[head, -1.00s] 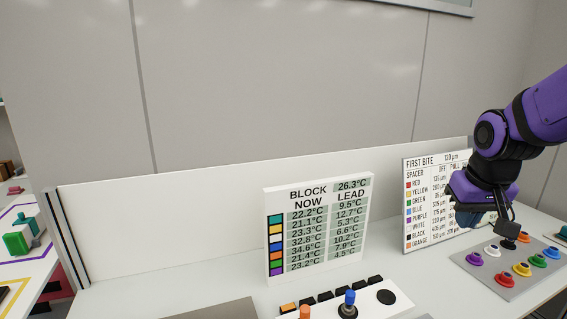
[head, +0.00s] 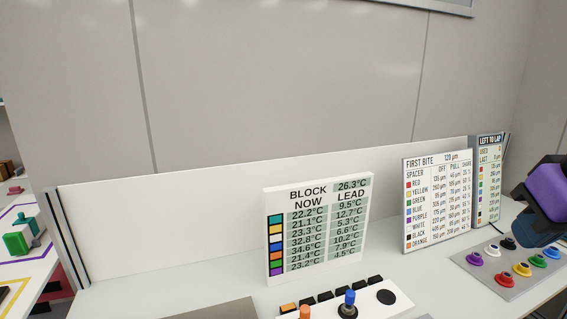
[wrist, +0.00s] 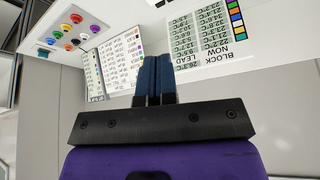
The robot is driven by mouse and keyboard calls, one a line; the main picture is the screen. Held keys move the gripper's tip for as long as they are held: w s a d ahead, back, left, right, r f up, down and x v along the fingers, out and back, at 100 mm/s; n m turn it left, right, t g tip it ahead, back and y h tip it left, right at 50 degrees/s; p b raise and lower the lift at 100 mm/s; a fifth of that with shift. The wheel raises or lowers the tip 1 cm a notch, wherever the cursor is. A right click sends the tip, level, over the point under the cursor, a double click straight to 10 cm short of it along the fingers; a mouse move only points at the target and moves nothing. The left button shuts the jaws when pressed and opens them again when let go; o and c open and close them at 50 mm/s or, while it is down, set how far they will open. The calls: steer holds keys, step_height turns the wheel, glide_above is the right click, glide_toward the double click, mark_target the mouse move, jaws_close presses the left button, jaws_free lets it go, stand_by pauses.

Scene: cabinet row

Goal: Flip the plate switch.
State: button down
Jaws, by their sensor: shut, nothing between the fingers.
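A white panel (head: 372,306) at the bottom of the head view carries a blue-topped lever (head: 349,302), an orange-topped part (head: 305,312), a row of black keys and a black disc. No part is labelled as the plate switch, and the panel's front is cut off by the frame edge. My gripper (head: 540,232) is at the right edge of the head view, above the right end of the bench, well right of that panel. In the wrist view the two dark blue fingers (wrist: 154,78) are together, with nothing between them.
The BLOCK NOW / LEAD board (head: 318,228) stands behind the panel. The FIRST BITE board (head: 437,202) and LEFT TO LAP board (head: 488,180) stand further right. A grey plate with several coloured rings (head: 505,279) lies near my gripper. A low white wall (head: 170,232) runs behind.

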stand_by(0.4)
steer(key=w+d+f+n+t+h, duration=0.1)
steer(key=w+d+f+n, duration=0.25)
steer(key=w, duration=0.45)
steer(key=w+d+f+n+h, duration=0.25)
steer(key=w+d, duration=0.25)
steer(key=w, duration=0.3)
steer(key=w+d+f+n+t, duration=0.1)
steer(key=w+d+f+n, duration=0.35)
steer(key=w, duration=0.35)
step_height(320, 180, down, 26)
steer(key=d+n+g+y, duration=0.1)
steer(key=n+g+y, duration=0.3)
steer(key=n, duration=0.7)
steer(key=shift+w+g, duration=0.3)
steer(key=shift+g, duration=0.6)
steer(key=shift+n, duration=0.25)
steer(key=shift+w+a+f, duration=0.1)
steer(key=shift+w+f, duration=0.15)
steer(key=shift+f, duration=2.05)
steer(key=shift+w+a+f, duration=0.1)
steer(key=shift+w+f, duration=0.2)
steer(key=shift+f, duration=1.95)
steer(key=shift+w+a+f, duration=0.1)
steer(key=shift+w+f, duration=0.15)
steer(key=shift+f, duration=2.05)
